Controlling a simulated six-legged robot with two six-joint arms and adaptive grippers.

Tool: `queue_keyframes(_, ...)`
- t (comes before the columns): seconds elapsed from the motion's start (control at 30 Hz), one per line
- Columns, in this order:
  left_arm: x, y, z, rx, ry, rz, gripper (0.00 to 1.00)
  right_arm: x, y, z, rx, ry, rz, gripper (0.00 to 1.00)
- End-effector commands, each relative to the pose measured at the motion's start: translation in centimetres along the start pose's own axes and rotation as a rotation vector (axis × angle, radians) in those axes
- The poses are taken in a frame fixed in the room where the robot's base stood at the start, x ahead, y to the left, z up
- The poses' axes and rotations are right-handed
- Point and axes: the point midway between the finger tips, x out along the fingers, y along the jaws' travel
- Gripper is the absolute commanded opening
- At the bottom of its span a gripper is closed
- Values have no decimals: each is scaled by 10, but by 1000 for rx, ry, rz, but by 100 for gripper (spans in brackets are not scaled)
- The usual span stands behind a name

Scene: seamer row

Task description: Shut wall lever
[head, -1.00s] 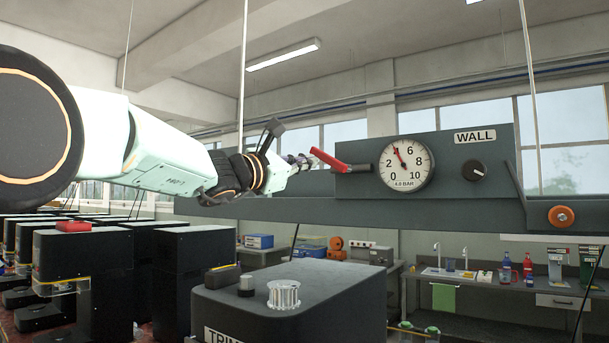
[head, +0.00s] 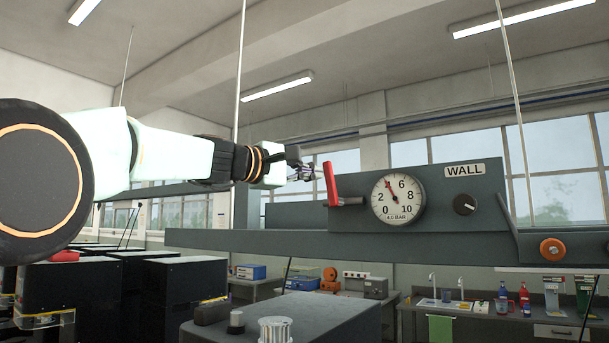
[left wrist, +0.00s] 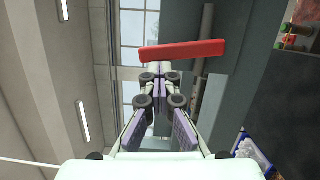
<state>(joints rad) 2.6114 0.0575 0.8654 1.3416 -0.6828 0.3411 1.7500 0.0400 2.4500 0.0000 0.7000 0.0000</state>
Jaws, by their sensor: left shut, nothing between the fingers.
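The red wall lever (head: 329,184) sits on a short grey shaft at the left end of the grey panel marked WALL (head: 464,169). In the head view it stands nearly upright. My left gripper (head: 310,172) is shut and empty, just left of the lever's upper part. In the left wrist view the red lever (left wrist: 182,51) lies across, just beyond the shut fingertips (left wrist: 160,68). I cannot tell whether the fingertips touch it. My right gripper is not in view.
The panel carries a round gauge (head: 398,198) and a black knob (head: 465,204). A grey rail (head: 260,239) runs below, with an orange knob (head: 552,249) at its right. Thin hanging rods cross the view. Black machines (head: 165,270) stand lower left.

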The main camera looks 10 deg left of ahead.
Motion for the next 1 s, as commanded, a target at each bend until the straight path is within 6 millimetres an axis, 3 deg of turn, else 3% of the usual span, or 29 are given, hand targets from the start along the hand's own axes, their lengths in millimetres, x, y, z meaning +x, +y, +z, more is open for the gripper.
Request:
queue_keyframes(0.3, 3, 0, 7, 105, -1, -31, 0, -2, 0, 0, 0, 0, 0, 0)
queue_keyframes(1.0, 3, 0, 6, 121, 0, -36, 0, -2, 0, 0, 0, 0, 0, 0)
